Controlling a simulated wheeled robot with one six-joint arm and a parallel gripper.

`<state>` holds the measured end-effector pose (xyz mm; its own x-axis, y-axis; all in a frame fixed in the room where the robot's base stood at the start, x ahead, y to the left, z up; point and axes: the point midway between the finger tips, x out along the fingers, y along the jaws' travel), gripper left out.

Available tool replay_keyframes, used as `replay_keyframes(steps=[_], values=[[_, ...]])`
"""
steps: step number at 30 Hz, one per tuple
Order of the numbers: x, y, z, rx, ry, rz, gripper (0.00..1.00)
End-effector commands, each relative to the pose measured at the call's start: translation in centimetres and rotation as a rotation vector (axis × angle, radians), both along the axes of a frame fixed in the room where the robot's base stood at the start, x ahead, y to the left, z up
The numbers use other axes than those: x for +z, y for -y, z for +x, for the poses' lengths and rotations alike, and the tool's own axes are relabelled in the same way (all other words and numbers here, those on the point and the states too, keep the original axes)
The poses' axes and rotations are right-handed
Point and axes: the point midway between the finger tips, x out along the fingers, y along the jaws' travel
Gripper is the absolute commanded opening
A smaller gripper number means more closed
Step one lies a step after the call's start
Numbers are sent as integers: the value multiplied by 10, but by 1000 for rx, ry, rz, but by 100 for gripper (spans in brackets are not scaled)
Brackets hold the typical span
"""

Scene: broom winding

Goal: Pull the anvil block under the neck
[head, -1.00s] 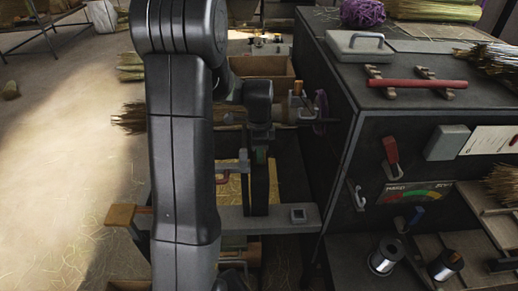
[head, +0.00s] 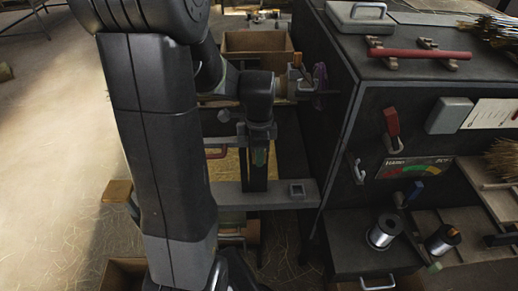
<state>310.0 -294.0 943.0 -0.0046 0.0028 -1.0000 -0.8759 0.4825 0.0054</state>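A grey crossbar (head: 228,196) reaches from the dark cabinet to the left, with a small square socket piece (head: 297,190) near its right end. I cannot tell with certainty which part is the anvil block. An orange-brown block (head: 117,191) shows at the left, partly behind my arm. Above the bar, a wooden shaft end with a clamp (head: 297,66) meets a purple disc on the cabinet side; the broom neck is mostly hidden by my arm. My gripper (head: 259,166) points down over the bar from the dark wrist. Its fingertips are too dark to read.
The dark cabinet (head: 345,110) fills the right, with a red bar (head: 420,54), a red lever (head: 391,121) and wire spools (head: 383,232). A cardboard box (head: 255,42) stands behind. Open floor lies left.

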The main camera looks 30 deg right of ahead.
Motion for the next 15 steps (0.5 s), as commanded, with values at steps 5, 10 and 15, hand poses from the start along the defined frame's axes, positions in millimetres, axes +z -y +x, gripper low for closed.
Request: replay_keyframes(steps=[5, 10, 15], values=[[0, 1, 1, 0, 3, -1, 40], [3, 1, 2, 0, 5, -4, 40], [25, 2, 2, 0, 8, -6, 40]])
